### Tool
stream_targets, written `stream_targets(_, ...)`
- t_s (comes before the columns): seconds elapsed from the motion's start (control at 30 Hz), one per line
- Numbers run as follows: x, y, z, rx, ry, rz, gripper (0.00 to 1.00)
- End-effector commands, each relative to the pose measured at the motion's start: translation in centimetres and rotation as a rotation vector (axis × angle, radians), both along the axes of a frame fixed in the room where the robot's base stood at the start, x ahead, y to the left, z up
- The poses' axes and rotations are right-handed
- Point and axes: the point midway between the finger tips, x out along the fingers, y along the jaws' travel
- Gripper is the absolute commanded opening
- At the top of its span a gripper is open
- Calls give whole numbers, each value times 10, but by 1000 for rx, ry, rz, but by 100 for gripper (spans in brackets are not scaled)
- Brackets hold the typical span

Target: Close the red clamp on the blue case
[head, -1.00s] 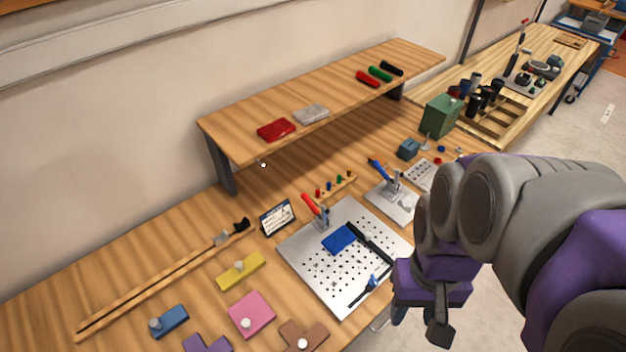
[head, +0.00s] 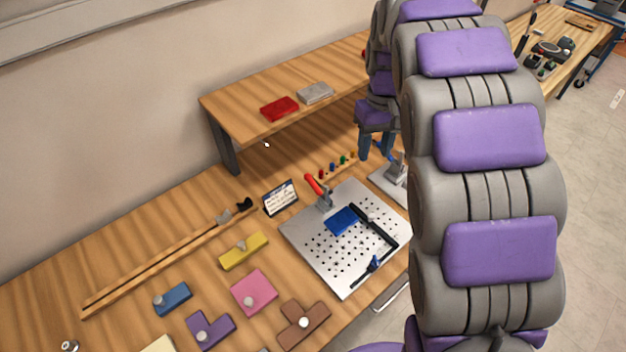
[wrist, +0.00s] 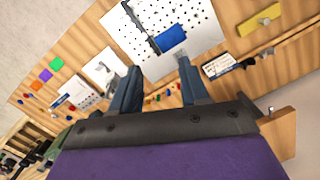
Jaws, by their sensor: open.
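The red clamp (head: 317,188) stands at the far edge of a perforated metal plate (head: 322,262), its red handle tilted up and to the left. The blue case (head: 343,220) lies flat on the plate just in front of the clamp. My gripper (head: 374,146) points down, to the right of and beyond the clamp, apart from it. In the wrist view, my gripper (wrist: 158,88) is open with nothing between its fingers. The blue case (wrist: 172,37) shows there beyond the fingers. The right finger hides most of the clamp, including its red handle.
A second metal base (head: 388,182) with a blue-handled clamp stands near my gripper, partly hidden by my arm. A raised shelf (head: 250,122) bears a red box (head: 280,109). A small sign (head: 280,198) stands left of the clamp. Coloured pegs (head: 337,164) stand behind it.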

Motion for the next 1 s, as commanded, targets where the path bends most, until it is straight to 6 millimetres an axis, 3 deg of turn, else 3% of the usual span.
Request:
stream_targets(0.2,53,29,-23,30,-4,120,45)
stream_targets(0.5,108,75,-62,92,-5,300,45)
stream_targets(0.73,132,108,-90,145,-8,426,45)
stream_targets(1.0,140,123,-102,173,-13,480,45)
